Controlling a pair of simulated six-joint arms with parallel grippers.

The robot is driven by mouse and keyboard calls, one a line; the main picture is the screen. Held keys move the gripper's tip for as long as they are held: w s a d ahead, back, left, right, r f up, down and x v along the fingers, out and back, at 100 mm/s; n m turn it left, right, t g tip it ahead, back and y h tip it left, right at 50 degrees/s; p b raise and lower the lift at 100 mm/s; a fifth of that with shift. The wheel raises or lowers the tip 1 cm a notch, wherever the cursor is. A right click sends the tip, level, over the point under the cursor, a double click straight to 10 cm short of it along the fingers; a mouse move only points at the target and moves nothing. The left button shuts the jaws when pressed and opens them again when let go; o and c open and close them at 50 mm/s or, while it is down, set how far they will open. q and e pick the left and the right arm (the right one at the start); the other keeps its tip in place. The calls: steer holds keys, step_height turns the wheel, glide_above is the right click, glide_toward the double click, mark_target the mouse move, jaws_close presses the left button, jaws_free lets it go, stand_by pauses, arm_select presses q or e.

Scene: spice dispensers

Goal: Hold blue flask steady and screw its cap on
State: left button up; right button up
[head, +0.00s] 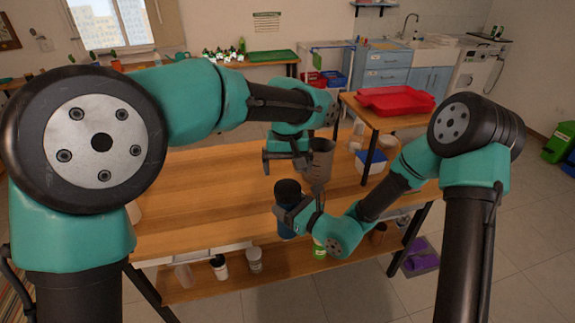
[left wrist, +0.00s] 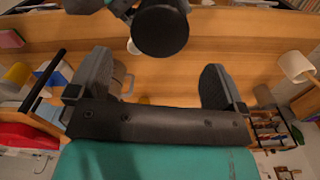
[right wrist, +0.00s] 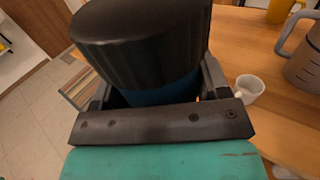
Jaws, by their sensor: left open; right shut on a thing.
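The blue flask (head: 284,228) stands upright near the table's front edge, with its black cap (head: 287,188) on top. The right wrist view shows the wide ribbed cap (right wrist: 140,30) above the blue body (right wrist: 160,92). I cannot tell how tightly the cap sits. My right gripper (head: 295,215) is shut around the flask's body below the cap. My left gripper (head: 287,158) is open and empty, above and a little behind the cap. In the left wrist view the cap (left wrist: 160,30) lies beyond the open fingers (left wrist: 150,85), apart from them.
A grey jug (head: 319,160) stands close to the right of my left gripper. A white mug (right wrist: 249,88) is near the flask. A side table with red trays (head: 395,99) is at the right. The table's left part is clear. Jars (head: 254,259) stand on the lower shelf.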

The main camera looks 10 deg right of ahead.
mark_target(288, 187)
arm_select(q)
steer(key=shift+r+n, duration=0.1)
steer(key=shift+n, duration=1)
steer(key=shift+f, duration=4.05)
